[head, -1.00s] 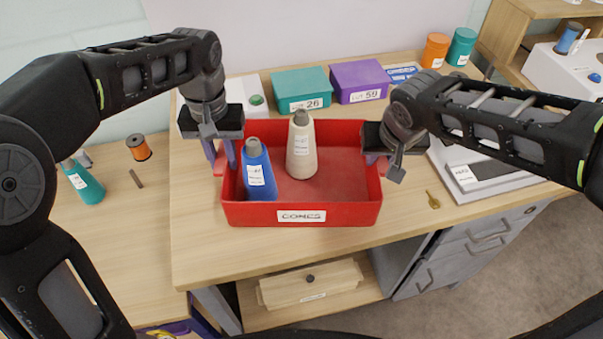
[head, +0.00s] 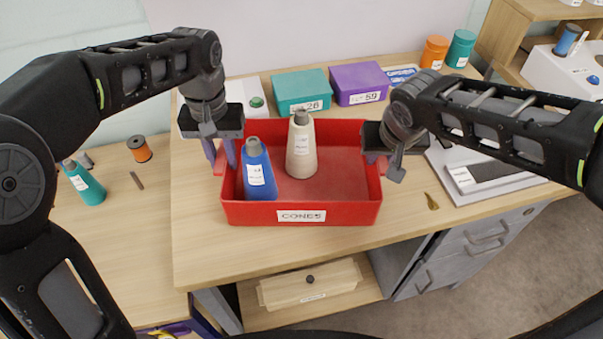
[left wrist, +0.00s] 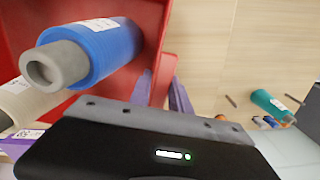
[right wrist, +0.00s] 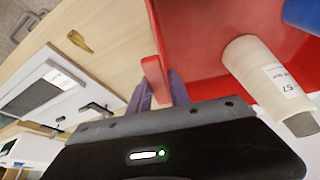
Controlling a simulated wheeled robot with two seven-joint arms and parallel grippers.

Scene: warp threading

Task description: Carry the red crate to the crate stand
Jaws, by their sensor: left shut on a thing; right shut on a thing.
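The red crate (head: 335,212), labelled CONES, is in the middle of the head view, over the wooden table. It holds a blue cone (head: 258,170) and a cream cone (head: 300,150), both upright. My left gripper (head: 226,160) is shut on the crate's left handle, and my right gripper (head: 380,162) is shut on its right handle. The red crate wall also shows beside the fingers in the left wrist view (left wrist: 165,45) and the right wrist view (right wrist: 165,30). I cannot tell whether the crate's underside touches the table. No crate stand can be made out for certain.
A teal box (head: 302,92) and a purple box (head: 358,82) stand behind the crate. A white device (head: 480,175) and a brass tool (head: 432,201) lie to the right.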

